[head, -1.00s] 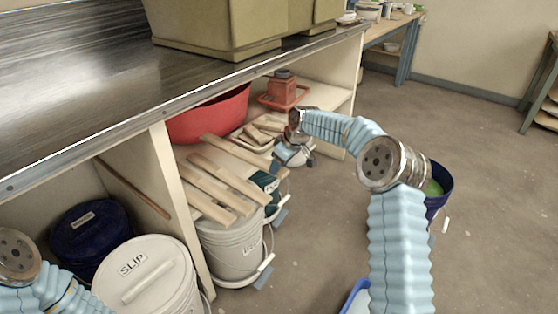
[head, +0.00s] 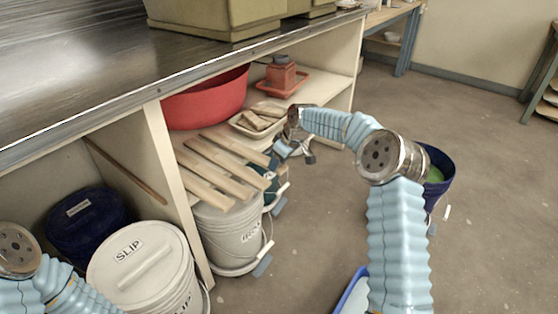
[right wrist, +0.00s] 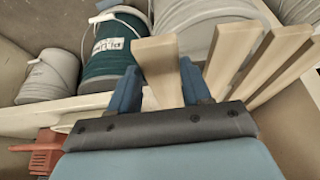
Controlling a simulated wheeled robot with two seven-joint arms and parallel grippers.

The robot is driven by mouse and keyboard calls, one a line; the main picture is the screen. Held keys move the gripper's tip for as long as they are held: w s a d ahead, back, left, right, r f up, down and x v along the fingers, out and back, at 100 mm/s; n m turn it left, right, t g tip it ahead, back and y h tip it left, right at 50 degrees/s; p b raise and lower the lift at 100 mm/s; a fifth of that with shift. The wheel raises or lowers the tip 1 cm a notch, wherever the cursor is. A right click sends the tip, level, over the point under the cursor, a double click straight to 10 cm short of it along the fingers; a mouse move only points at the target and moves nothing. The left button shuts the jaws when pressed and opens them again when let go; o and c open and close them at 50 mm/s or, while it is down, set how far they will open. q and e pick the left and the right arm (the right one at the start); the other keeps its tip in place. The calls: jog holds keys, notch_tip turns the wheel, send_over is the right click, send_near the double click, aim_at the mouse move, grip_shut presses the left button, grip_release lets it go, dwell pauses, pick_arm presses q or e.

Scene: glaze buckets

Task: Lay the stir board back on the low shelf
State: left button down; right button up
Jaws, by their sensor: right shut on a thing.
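My right gripper (head: 279,152) is shut on a pale wooden stir board (head: 236,150) near its front end. The right wrist view shows this board (right wrist: 160,68) between the two blue fingers (right wrist: 160,90). The board points in over the low shelf (head: 328,88), beside several similar boards (head: 205,168) whose ends stick out past the shelf front. I cannot tell whether the held board touches the shelf. My left gripper is out of view; only part of my left arm shows at the lower left.
A red basin (head: 208,103), a tray of wooden blocks (head: 243,127) and a brick-red pot on a tray (head: 282,75) stand on the shelf. White (head: 228,235) and green (head: 271,185) buckets stand below the board ends. A blue bucket (head: 438,180) stands at right on open floor.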

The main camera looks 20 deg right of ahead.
jog(key=shift+f, duration=0.3)
jog(key=o, duration=1.3)
jog(key=shift+o, duration=0.2)
